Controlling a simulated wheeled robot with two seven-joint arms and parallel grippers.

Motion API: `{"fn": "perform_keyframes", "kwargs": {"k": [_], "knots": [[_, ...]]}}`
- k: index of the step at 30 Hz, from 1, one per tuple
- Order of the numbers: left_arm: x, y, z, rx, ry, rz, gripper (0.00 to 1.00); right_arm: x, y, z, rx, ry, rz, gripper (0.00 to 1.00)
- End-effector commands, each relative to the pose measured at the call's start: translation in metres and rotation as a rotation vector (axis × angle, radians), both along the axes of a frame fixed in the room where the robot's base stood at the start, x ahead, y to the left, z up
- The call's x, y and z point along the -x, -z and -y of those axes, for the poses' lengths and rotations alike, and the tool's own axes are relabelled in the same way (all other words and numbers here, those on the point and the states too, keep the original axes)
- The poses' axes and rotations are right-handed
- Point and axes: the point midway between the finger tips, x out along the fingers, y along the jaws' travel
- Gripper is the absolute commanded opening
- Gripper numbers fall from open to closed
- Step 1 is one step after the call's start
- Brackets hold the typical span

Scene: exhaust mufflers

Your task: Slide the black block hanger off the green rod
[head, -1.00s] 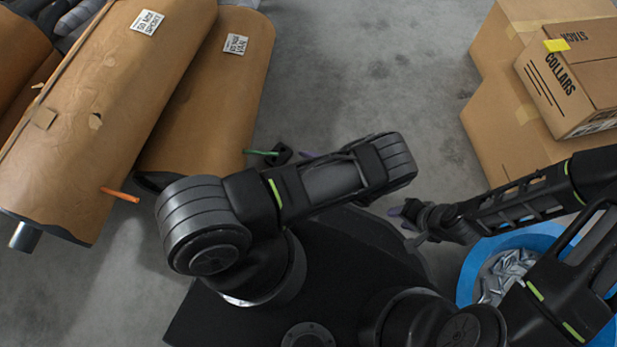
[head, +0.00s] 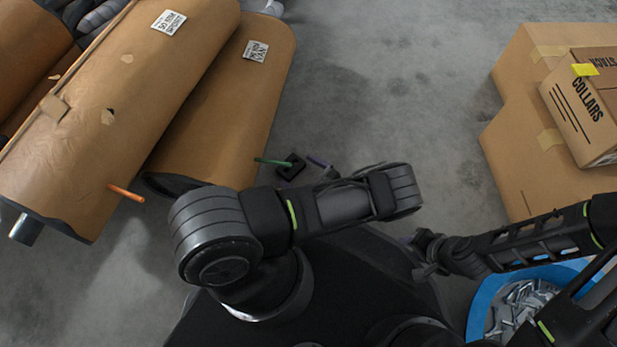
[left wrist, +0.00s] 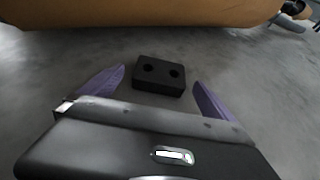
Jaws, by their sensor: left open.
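The green rod (head: 272,161) sticks out to the right from the near end of a brown-wrapped muffler (head: 222,105). The black block hanger (head: 291,167) is at the rod's free end; I cannot tell how far the rod goes into it. In the left wrist view the block (left wrist: 158,76) shows two dark holes facing me, and no rod is visible. My left gripper (left wrist: 160,79) is open, with purple fingers either side of and short of the block, apart from it. In the head view its finger (head: 318,161) shows just right of the block. My right gripper (head: 425,253) is low right, its jaws unclear.
A larger wrapped muffler (head: 110,115) with an orange rod (head: 126,192) lies to the left. Cardboard boxes (head: 545,125) stand at the right. A blue bin (head: 480,312) with metal pieces is at lower right. The grey floor between is clear.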

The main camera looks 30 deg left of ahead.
Motion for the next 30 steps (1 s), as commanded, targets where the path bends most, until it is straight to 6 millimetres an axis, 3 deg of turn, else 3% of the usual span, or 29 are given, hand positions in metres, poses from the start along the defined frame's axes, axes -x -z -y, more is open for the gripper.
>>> {"fn": "perform_keyframes", "kwargs": {"k": [6,15,30], "knots": [[-0.004,0.009,-0.019,0.0,0.0,-0.001,1.0,-0.002,0.007,0.0,-0.002,0.001,0.002,0.36],[-0.005,0.009,-0.022,0.0,0.0,-0.001,1.0,-0.002,0.007,0.001,-0.002,0.001,0.002,0.36],[-0.005,0.009,-0.021,0.0,0.0,0.0,0.6,-0.001,0.007,0.001,-0.001,0.001,0.001,0.36]]}}
